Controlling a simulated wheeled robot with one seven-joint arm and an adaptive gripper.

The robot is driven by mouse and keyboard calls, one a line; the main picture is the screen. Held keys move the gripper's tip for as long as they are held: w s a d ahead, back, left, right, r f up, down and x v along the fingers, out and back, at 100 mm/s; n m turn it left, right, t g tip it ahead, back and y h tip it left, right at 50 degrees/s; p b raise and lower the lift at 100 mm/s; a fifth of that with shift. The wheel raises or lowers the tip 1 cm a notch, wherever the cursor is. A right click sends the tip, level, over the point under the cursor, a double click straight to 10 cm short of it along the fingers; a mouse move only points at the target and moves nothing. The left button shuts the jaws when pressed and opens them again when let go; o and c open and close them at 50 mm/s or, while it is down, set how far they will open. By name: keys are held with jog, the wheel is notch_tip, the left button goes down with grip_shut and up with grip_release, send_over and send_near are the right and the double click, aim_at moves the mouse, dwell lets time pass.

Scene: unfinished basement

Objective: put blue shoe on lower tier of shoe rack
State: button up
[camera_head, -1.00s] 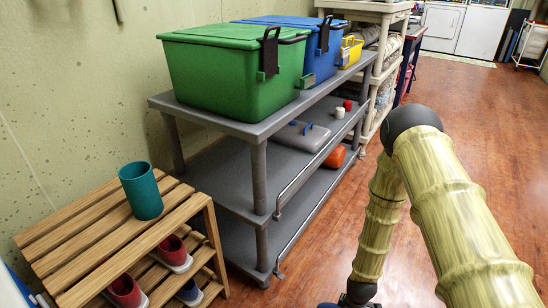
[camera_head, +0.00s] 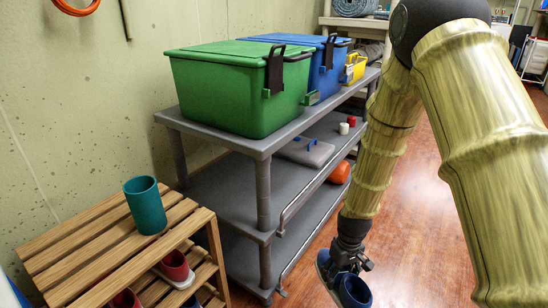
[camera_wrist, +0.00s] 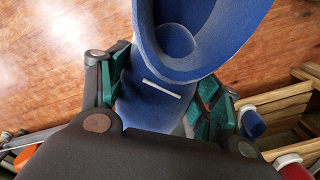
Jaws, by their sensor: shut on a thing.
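My gripper (camera_head: 348,258) is shut on a blue shoe (camera_head: 355,291) and holds it over the floor, right of the shoe rack and partly cut off by the bottom edge. In the wrist view, the green finger pads of my gripper (camera_wrist: 163,100) press the sides of the blue shoe (camera_wrist: 150,88), its opening toward the top. The wooden slatted shoe rack (camera_head: 85,246) stands at the lower left; its lower tier is partly hidden by its top. A second blue shoe (camera_wrist: 251,123) shows on the rack in the wrist view.
Red shoes (camera_head: 174,267) sit under the rack's top, which holds a teal cup (camera_head: 146,207). A grey shelf cart (camera_head: 212,128) with a green bin (camera_head: 235,95) and a blue bin (camera_head: 325,70) stands behind. Wooden floor (camera_head: 420,240) is free to the right.

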jog(key=s+a+r+m+p, duration=0.1)
jog(key=r+m+p, duration=0.1)
jog(key=r+p, duration=1.5)
jog(key=s+a+r+m+p, duration=0.1)
jog(key=s+r+m+p, duration=0.1)
jog(key=r+p, duration=1.5)
jog(key=shift+s+r+p, duration=0.25)
jog(key=shift+r+p, duration=0.1)
jog(key=shift+p, duration=0.85)
jog(key=shift+r, duration=0.1)
